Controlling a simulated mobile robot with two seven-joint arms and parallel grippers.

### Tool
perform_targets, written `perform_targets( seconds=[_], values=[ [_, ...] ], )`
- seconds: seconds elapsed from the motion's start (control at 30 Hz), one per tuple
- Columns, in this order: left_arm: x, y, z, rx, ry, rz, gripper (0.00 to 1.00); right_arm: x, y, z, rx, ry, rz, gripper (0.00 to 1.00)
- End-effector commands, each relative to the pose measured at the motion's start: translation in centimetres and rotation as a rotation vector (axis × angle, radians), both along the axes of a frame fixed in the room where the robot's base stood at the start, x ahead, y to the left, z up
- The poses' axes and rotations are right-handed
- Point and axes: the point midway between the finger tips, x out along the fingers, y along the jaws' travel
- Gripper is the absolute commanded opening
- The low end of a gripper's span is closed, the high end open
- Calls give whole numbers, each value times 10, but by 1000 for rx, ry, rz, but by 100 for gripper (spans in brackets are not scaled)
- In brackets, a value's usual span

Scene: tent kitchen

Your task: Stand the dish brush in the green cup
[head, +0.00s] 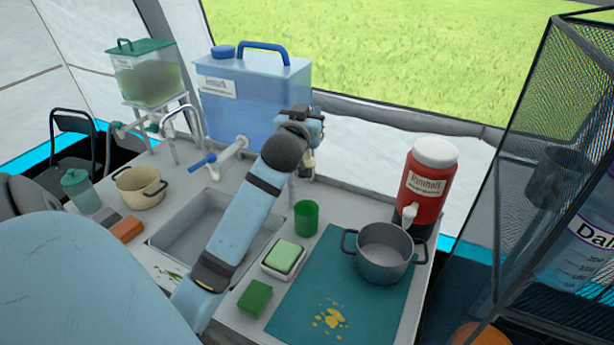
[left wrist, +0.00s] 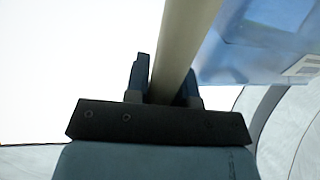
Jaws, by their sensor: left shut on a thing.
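The green cup (head: 306,218) stands upright on the counter, right of the sink, in the head view. My left gripper (head: 314,128) is raised above and behind the cup, near the blue water container. In the left wrist view its fingers (left wrist: 163,88) are shut on a pale beige handle, which I take to be the dish brush (left wrist: 182,42). The handle runs up out of that picture at a slant. The brush head cannot be made out, and in the head view the arm and gripper hide most of the brush. My right gripper is not in view.
A grey pot (head: 384,262) stands on a teal mat (head: 300,305) right of the cup. A green sponge on a white dish (head: 270,270) is in front. The red drink jug (head: 425,190) and blue water container (head: 222,105) stand behind. The sink (head: 165,240) is left.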

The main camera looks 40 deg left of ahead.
Motion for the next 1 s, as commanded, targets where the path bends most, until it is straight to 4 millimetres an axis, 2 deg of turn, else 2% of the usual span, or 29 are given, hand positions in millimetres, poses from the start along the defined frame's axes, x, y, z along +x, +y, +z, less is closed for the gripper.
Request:
perform_targets(
  seconds=[0.4, 0.5, 0.6, 0.83, 1.0],
  values=[
    [-1, 0, -108, -2, 7, 0, 0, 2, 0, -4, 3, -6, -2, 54],
    [-1, 0, -130, -1, 6, 1, 0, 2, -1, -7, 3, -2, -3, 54],
    [-1, 0, -144, 0, 3, 0, 0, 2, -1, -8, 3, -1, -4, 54],
    [0, 0, -159, 0, 1, 0, 0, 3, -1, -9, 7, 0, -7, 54],
    [-1, 0, -187, -1, 4, 1, 0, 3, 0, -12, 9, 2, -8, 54]
  ],
)
